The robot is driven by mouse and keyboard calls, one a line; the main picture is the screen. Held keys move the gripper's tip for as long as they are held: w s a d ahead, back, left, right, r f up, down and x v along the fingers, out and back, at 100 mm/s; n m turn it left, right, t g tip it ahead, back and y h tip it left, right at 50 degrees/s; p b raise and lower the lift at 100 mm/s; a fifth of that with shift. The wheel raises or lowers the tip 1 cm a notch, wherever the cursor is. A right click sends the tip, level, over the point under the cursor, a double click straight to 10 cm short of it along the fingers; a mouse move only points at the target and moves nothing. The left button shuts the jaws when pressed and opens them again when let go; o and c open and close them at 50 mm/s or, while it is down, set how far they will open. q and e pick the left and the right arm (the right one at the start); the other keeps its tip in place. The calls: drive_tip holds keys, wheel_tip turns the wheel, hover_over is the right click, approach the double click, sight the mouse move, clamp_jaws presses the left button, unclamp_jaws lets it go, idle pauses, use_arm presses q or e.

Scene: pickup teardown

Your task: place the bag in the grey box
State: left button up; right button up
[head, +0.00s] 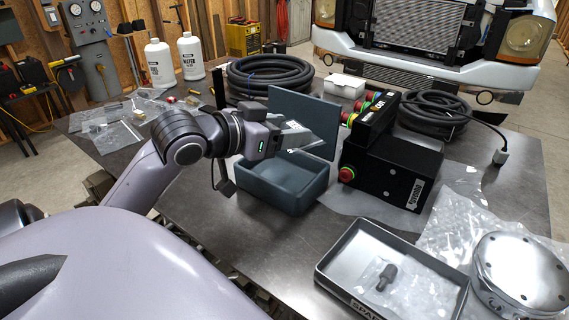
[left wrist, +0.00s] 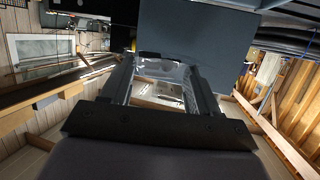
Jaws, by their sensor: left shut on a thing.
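The grey box (head: 270,192) is an open blue-grey box on the table, with its lid (head: 312,115) standing up behind it. My left gripper (head: 300,136) is above the box, in front of the lid. In the left wrist view its fingers (left wrist: 160,88) are shut on a clear plastic bag (left wrist: 158,70). The bag's contents are hard to make out, and the gripper mostly hides the bag in the head view. My right gripper is not in view.
A black control box (head: 385,165) with red buttons stands just right of the grey box. An open tray (head: 335,262) holding a bagged dark part is at the front right, beside a round metal part (head: 520,270). Other clear bags (head: 115,135) lie at the left; coiled hoses (head: 268,75) lie behind.

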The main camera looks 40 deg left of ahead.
use_arm(q)
drive_tip(key=shift+f+b, duration=0.55)
drive_tip(key=shift+f, duration=2.55)
drive_tip(key=shift+f, duration=0.6)
drive_tip(key=o, duration=1)
drive_tip(key=shift+o, duration=0.2)
